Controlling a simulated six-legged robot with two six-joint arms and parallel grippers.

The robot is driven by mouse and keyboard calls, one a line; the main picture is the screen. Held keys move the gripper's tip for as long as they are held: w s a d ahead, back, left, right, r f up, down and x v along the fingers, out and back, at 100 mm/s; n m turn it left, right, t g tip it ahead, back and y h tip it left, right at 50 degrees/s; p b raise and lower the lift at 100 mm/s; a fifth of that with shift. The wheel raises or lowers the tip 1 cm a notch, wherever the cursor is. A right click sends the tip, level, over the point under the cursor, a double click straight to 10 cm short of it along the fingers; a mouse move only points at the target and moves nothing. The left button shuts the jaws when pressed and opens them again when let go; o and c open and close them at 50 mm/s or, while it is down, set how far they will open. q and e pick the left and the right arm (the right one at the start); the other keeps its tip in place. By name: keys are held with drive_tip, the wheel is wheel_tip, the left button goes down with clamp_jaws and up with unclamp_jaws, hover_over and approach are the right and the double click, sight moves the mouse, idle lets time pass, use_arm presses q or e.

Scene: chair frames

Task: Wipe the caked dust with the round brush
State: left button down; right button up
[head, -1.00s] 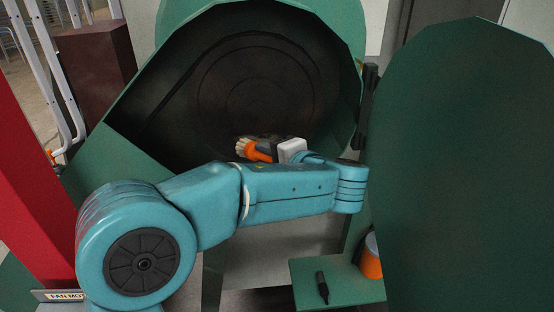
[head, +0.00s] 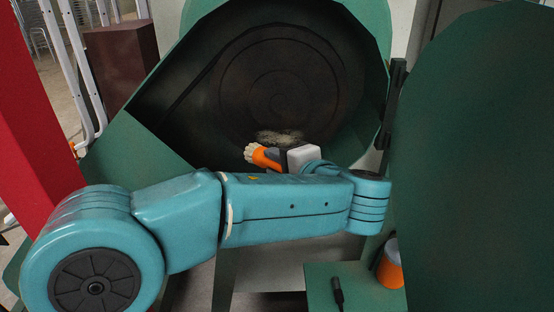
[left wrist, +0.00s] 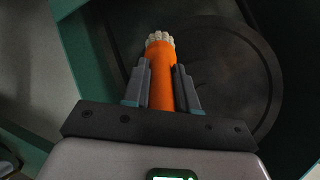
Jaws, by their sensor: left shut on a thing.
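The round brush (head: 262,156) has an orange handle and a pale bristle head. My left gripper (head: 277,156) is shut on its handle. In the left wrist view the brush (left wrist: 160,70) stands between the two fingers of my left gripper (left wrist: 162,82), bristles pointing away from me. The caked dust (head: 280,137) is a pale, rough patch low on the dark round plate inside the green housing, just above the brush in the head view. I cannot tell whether the bristles touch anything. My right gripper is not in view.
The green housing (head: 160,165) surrounds the dark opening. A large green door (head: 475,170) stands open at the right. An orange container (head: 390,268) and a small black object (head: 338,292) rest on a green shelf below. A red post (head: 35,130) stands at the left.

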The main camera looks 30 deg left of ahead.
use_arm(q)
drive_tip(key=shift+s+d, duration=0.55)
drive_tip(key=shift+s, duration=0.3)
drive_tip(key=shift+s+d+b, duration=0.3)
drive_tip(key=shift+s+d, duration=0.1)
drive_tip(key=shift+s, duration=0.25)
drive_tip(key=shift+s+d+b, duration=0.3)
drive_tip(key=shift+s+d, duration=0.1)
drive_tip(key=shift+s, duration=0.2)
